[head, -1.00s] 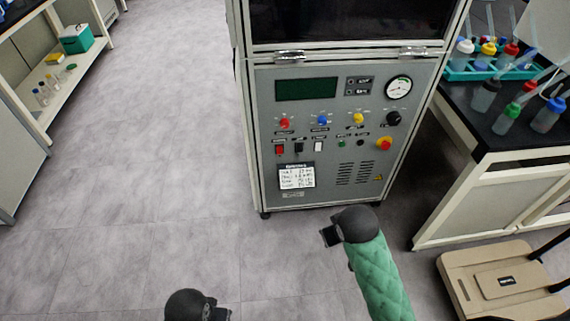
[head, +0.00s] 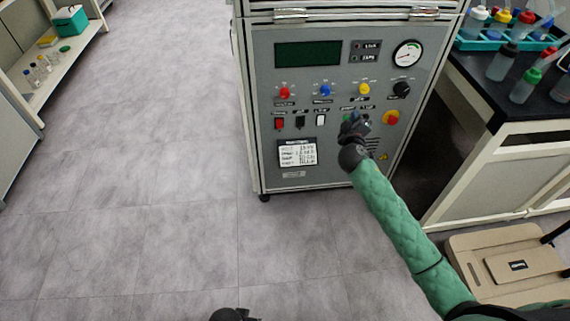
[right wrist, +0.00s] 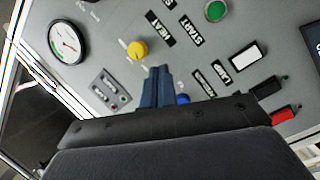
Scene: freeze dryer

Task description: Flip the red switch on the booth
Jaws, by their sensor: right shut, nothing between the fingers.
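The red switch (head: 279,124) is a small rocker at the left end of a row on the grey booth panel (head: 262,150). A black switch (head: 300,122) and a white switch (head: 320,120) sit to its right. My right gripper (head: 353,119) is in front of the panel, right of these switches and apart from the red one. In the right wrist view its fingers (right wrist: 157,86) are shut and empty, and the red switch (right wrist: 284,115) shows at the lower right, partly hidden by the gripper body. A dark piece of my left arm shows at the bottom edge.
Above the switches are red (head: 285,92), blue (head: 326,90) and yellow (head: 364,88) knobs. A red-yellow emergency button (head: 391,117) is right of my gripper. A bench with bottles (head: 525,85) stands at right, a cart (head: 515,262) below it. Open floor lies left.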

